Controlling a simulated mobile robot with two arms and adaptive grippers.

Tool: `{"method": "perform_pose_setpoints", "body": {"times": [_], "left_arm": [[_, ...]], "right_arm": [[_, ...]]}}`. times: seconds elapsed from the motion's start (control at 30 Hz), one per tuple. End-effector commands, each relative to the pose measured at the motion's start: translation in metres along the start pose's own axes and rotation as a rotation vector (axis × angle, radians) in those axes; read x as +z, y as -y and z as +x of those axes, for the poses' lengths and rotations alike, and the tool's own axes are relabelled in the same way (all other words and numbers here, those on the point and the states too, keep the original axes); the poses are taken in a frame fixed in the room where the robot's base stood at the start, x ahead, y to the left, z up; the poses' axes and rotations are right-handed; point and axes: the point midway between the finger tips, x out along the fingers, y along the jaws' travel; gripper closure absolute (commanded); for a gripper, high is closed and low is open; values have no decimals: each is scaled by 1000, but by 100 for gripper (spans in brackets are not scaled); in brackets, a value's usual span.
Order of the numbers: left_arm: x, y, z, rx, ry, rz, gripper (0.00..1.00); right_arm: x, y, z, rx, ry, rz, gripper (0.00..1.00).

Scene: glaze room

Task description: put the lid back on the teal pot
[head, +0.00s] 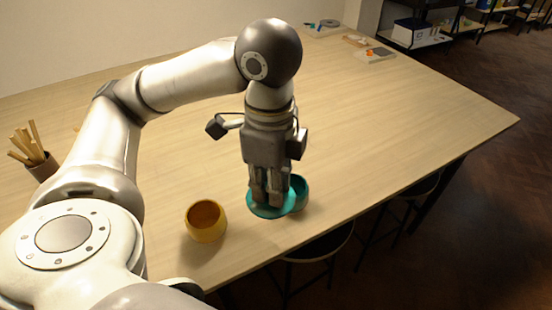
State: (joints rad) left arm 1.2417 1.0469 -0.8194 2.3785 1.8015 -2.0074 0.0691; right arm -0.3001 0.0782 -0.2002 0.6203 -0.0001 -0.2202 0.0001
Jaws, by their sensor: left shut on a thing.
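My left gripper (267,200) points down near the table's front edge and is shut on the teal lid (272,213). The lid shows as a flat teal disc under and around the fingertips. The teal pot (301,194) stands on the table just right of and partly behind the gripper. The fingers and the lid hide much of the pot, including most of its opening. The lid overlaps the pot's left side in the picture; I cannot tell whether they touch. My right gripper is not in view.
An open yellow pot (206,232) stands left of the lid, near the front edge of the wooden table (400,120). A cup of wooden sticks (42,168) is at the far left. Small items lie at the far end. Stools (318,243) stand below the front edge. The table's right is clear.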

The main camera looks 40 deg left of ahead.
Motion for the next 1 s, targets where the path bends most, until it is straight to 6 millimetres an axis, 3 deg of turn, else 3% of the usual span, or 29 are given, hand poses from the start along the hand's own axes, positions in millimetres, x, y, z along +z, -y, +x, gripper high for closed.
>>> {"method": "perform_pose_setpoints", "body": {"times": [0.47, 0.67, 1.0], "left_arm": [[-4, 2, 4, 4, -3, -48, 100], [-22, 9, 27, 18, -6, -324, 100], [-53, 26, 89, 16, -1, -962, 100]], "right_arm": [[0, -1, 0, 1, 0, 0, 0], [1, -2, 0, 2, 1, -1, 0], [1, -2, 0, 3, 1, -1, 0]]}}
